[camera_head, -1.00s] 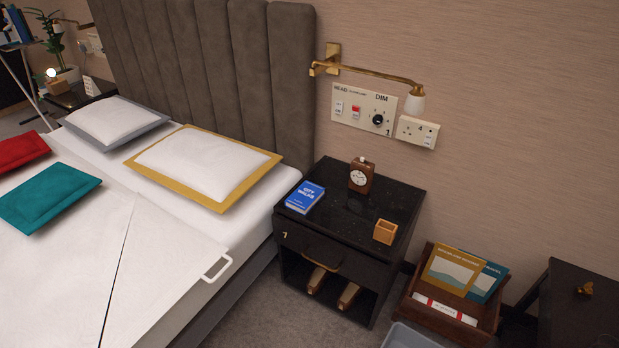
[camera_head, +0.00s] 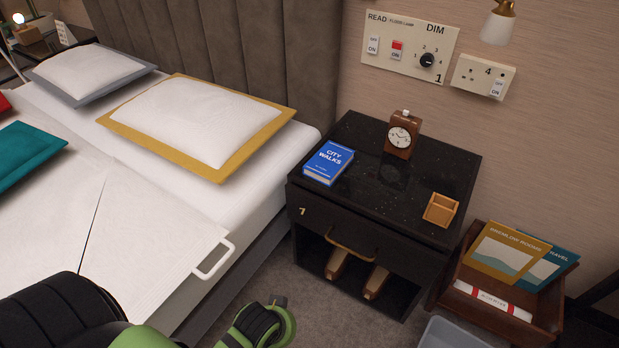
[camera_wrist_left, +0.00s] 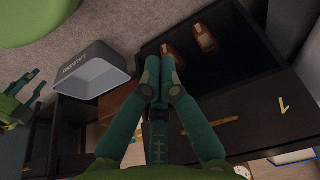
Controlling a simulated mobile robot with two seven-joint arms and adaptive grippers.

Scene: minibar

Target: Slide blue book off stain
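The blue book (camera_head: 329,163), titled "City Walks", lies flat at the left front of the black nightstand top (camera_head: 400,205). No stain shows; anything under the book is hidden. In the left wrist view, the three green fingers of my left gripper (camera_wrist_left: 159,80) come together at the tips with nothing seen between them. They are in front of the nightstand's open lower shelf, apart from the book. In the head view only a green and black part of my arm shows at the bottom. My right gripper (camera_wrist_left: 28,102) is small and dark at the left wrist view's left edge; its opening is unclear.
The bed (camera_head: 175,245) is close on the left. A brochure crate (camera_head: 545,327) and a grey bin (camera_head: 450,336) are on the right.

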